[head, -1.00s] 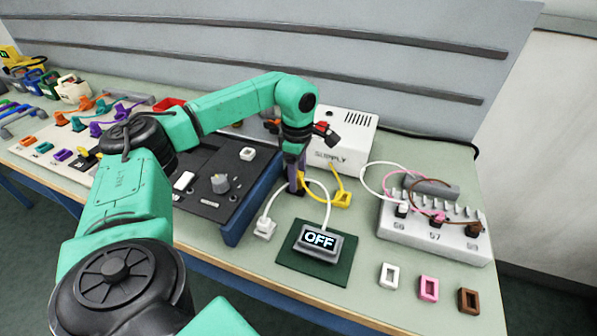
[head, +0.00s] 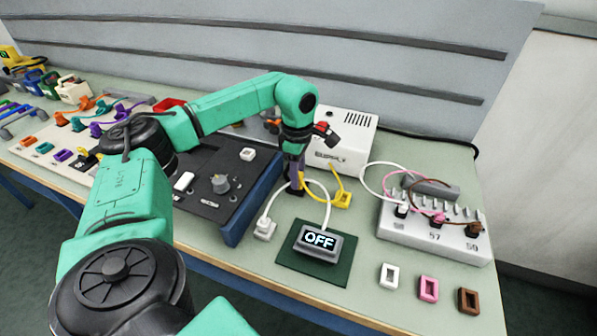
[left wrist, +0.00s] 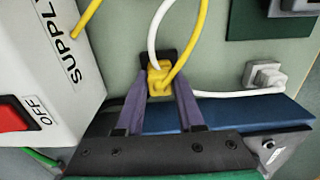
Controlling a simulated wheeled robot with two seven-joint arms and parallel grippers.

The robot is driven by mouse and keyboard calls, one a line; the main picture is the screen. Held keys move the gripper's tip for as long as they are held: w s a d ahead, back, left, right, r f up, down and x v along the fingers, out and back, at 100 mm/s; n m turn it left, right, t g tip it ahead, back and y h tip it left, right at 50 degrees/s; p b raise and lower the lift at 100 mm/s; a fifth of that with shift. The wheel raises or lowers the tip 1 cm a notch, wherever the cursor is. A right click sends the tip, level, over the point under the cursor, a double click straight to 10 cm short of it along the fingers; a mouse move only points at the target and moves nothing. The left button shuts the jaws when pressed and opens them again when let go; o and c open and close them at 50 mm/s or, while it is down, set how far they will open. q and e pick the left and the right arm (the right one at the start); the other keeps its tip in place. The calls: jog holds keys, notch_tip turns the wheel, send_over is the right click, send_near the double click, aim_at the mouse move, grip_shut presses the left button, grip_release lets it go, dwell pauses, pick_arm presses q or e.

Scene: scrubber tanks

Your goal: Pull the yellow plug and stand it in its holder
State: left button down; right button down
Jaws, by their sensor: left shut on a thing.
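My left gripper (left wrist: 158,90) has purple fingers and is shut on the yellow plug (left wrist: 159,76). The plug's yellow cable loops up and out of the left wrist view. A dark piece shows just behind the plug; I cannot tell whether the plug is still seated in something. In the head view the left gripper (head: 296,186) is low over the table, between the dark panel and the supply box, and mostly hides the plug. A yellow piece, apparently the holder (head: 342,200), lies on the table to its right, beside the yellow cable. My right gripper is not in view.
The white supply box (head: 347,140) stands behind. A white cable runs close by the gripper to a white plug (head: 265,228). The OFF display (head: 318,241) sits on a green mat (head: 292,262). A terminal block (head: 432,238) and white, pink and brown holders (head: 428,289) are right.

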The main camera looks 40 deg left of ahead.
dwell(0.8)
pick_arm(q)
grip_release()
jog(key=shift+r, duration=0.1)
notch_tip(320, 180, up, 14)
jog(key=shift+r+p, duration=0.25)
jog(key=shift+p, duration=0.2)
